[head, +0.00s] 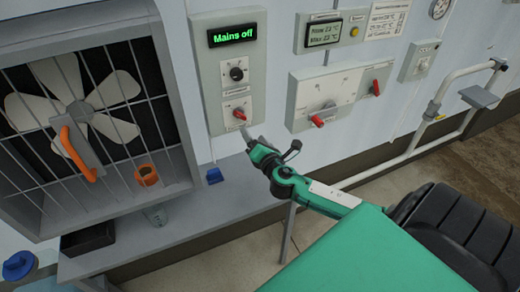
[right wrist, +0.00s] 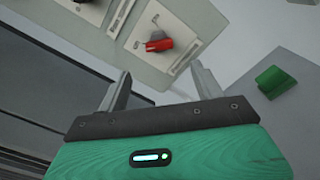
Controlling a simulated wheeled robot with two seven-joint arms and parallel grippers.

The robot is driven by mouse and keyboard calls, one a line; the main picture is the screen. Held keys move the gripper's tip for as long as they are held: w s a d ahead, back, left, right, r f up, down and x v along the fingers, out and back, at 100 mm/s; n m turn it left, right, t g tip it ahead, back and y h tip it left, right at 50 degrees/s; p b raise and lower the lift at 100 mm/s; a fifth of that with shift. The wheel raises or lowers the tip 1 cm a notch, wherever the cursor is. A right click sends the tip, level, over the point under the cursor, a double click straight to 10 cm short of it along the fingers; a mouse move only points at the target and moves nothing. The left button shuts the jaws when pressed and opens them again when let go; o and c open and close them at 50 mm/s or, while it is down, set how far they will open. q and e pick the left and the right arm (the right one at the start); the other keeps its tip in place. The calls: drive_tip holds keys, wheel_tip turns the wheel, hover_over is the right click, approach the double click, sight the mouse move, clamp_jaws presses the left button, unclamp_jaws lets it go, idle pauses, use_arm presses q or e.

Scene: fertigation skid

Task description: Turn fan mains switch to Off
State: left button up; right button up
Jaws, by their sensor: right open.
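The fan mains switch (head: 239,114) is a red rotary handle on a white plate, low on the grey fan control panel (head: 213,72). The display (head: 232,36) at the panel's top reads "Mains off" in green. In the right wrist view the red switch (right wrist: 158,45) lies beyond the fingertips, slanted across its plate. My right gripper (head: 248,138) is just below the switch, apart from it. Its two fingers (right wrist: 162,86) are spread with nothing between them. My left gripper is in neither view.
A black knob (head: 237,73) sits above the switch. A caged fan (head: 85,100) with an orange handle (head: 78,152) in front stands left. Another panel with red handles (head: 330,97) is right.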

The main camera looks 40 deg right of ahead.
drive_tip(key=shift+b+v, duration=0.45)
drive_tip(key=shift+v, duration=1.6)
drive_tip(key=s+a+f+m+g, duration=0.3)
drive_tip(key=s+f+m+g, duration=0.15)
drive_tip(key=s+m, duration=0.2)
drive_tip(key=s+a+f+m+g, duration=0.3)
drive_tip(key=s+f+m, duration=0.25)
drive_tip(key=m, duration=0.25)
drive_tip(key=s+a+f+m+g+y, duration=0.1)
drive_tip(key=s+a+m+g+y, duration=0.15)
drive_tip(key=s+a+m, duration=0.35)
drive_tip(key=s+a+f+m+g+y, duration=0.15)
drive_tip(key=s+a+g, duration=0.25)
drive_tip(key=s, duration=0.5)
wheel_tip(320, 180, down, 32)
drive_tip(key=g, duration=0.1)
drive_tip(key=s+d+f+g, duration=0.1)
drive_tip(key=s+d+f, duration=0.2)
drive_tip(key=s+f, duration=1.5)
drive_tip(key=shift+s+d+f+g, duration=0.15)
drive_tip(key=shift+s+f+g, duration=0.2)
drive_tip(key=shift+s, duration=0.45)
